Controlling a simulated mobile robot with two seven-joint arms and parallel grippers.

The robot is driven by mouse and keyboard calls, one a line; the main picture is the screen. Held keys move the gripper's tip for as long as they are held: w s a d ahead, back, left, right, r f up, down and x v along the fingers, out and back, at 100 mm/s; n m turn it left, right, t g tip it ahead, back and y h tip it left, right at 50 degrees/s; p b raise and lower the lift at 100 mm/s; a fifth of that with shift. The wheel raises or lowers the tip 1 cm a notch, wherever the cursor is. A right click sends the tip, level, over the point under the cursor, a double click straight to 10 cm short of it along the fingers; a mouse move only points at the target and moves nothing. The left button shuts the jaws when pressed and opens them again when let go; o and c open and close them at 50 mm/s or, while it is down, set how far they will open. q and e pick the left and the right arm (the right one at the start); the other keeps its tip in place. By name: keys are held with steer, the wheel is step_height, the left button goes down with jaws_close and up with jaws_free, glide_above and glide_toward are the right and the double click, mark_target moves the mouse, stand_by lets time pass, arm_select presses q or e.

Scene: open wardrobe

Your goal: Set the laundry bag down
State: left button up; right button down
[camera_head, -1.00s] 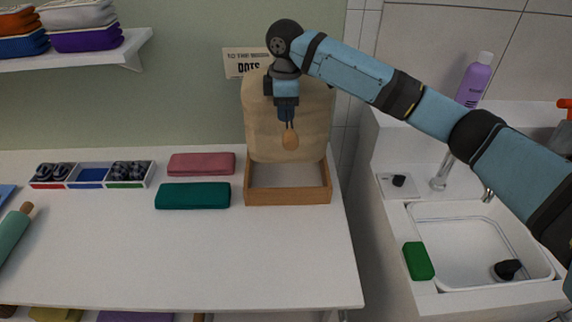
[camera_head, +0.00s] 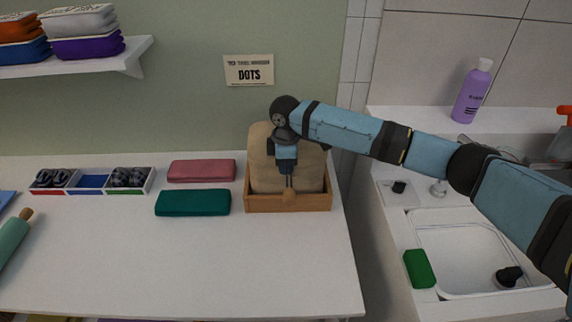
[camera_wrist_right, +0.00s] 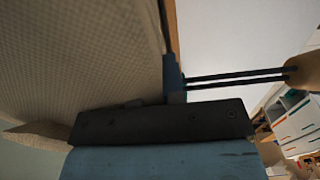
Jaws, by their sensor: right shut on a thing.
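The tan laundry bag (camera_head: 312,170) stands upright inside the low wooden tray (camera_head: 300,203) near the right end of the white table. Its lower part is hidden behind the tray's front wall. My right gripper (camera_head: 289,178) points down in front of the bag and is shut on its cord, with a wooden toggle (camera_head: 289,196) hanging just below. In the right wrist view the bag's woven cloth (camera_wrist_right: 80,50) fills the left, and two dark cords run to the toggle (camera_wrist_right: 303,73) at the right. My left gripper is not in view.
A pink case (camera_head: 201,170) and a green case (camera_head: 192,203) lie left of the tray. A divided box (camera_head: 91,192) with shoes stands further left. A sink (camera_head: 470,250) is at the right.

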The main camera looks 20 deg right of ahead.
steer(key=shift+r, duration=0.1)
steer(key=c, duration=1.2)
jaws_free()
step_height(320, 180, up, 12)
